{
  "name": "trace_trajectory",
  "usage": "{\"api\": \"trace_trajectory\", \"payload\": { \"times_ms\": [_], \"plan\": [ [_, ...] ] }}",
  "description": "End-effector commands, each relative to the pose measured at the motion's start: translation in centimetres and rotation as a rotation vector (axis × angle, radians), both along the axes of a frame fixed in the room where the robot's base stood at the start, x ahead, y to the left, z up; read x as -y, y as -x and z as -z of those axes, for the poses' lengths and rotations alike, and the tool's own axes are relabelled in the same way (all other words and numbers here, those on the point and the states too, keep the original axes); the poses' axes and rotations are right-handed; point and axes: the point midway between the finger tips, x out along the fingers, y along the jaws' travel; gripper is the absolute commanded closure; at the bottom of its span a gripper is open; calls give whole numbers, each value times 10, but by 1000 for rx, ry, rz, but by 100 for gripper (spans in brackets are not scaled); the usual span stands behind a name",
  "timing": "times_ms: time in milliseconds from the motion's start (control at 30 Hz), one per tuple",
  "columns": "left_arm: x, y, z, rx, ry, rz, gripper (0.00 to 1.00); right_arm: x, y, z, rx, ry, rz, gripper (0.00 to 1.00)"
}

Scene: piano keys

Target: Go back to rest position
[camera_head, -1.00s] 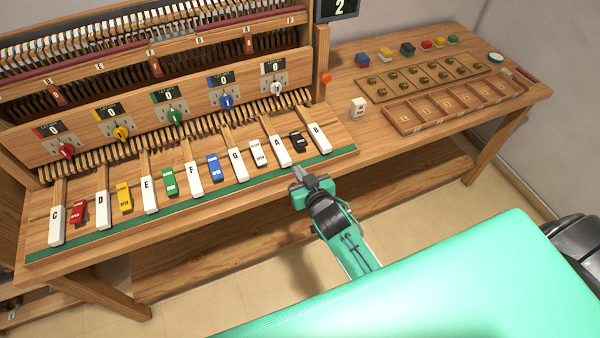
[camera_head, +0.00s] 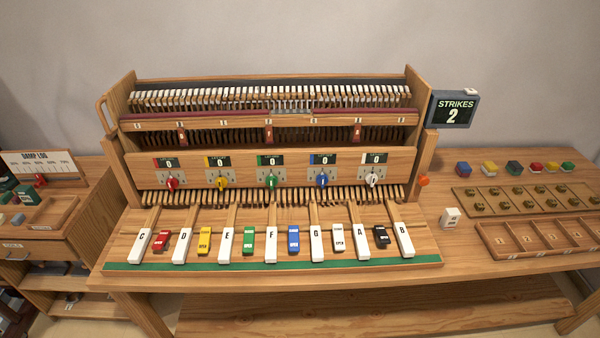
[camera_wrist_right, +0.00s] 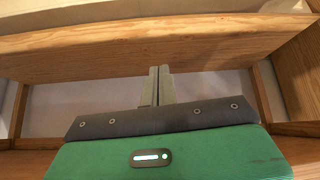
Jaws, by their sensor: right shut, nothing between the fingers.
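My right gripper (camera_wrist_right: 160,82) shows in the right wrist view with its two fingers pressed together and nothing between them. It faces a wooden board and open space below it, and no key shows in that view. Neither gripper is in the head view. The piano keys there are lettered white keys, such as the C key (camera_head: 141,242) and the B key (camera_head: 403,240). Coloured blocks marked OPEN sit between them, such as the red block (camera_head: 161,240) and the blue block (camera_head: 293,238).
Five dials with displays reading 0 line the wooden panel (camera_head: 140,172). A screen (camera_head: 453,110) reads STRIKES 2. Coloured blocks, a pegged board (camera_head: 465,203) and a compartment tray (camera_head: 487,240) lie on the right. A side desk (camera_head: 85,225) stands on the left.

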Motion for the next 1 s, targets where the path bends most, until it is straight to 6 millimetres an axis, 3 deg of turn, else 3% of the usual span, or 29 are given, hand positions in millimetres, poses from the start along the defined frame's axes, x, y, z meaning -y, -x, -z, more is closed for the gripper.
{"api": "trace_trajectory", "payload": {
  "times_ms": [33, 200, 300, 433, 600, 1000],
  "plan": [
    [0, 0, 0, 0, 0, 0, 100, 5, 32, 27, -69, 10, -6, 100],
    [0, 0, 0, 0, 0, 0, 100, 23, 140, 96, -277, 39, -26, 100],
    [0, 0, 0, 0, 0, 0, 100, 33, 200, 122, -382, 54, -34, 100],
    [0, 0, 0, 0, 0, 0, 100, 45, 259, 140, -482, 68, -41, 100],
    [0, 0, 0, 0, 0, 0, 100, 52, 293, 147, -538, 77, -45, 100],
    [0, 0, 0, 0, 0, 0, 100, 52, 294, 148, -540, 77, -45, 100]
  ]
}}
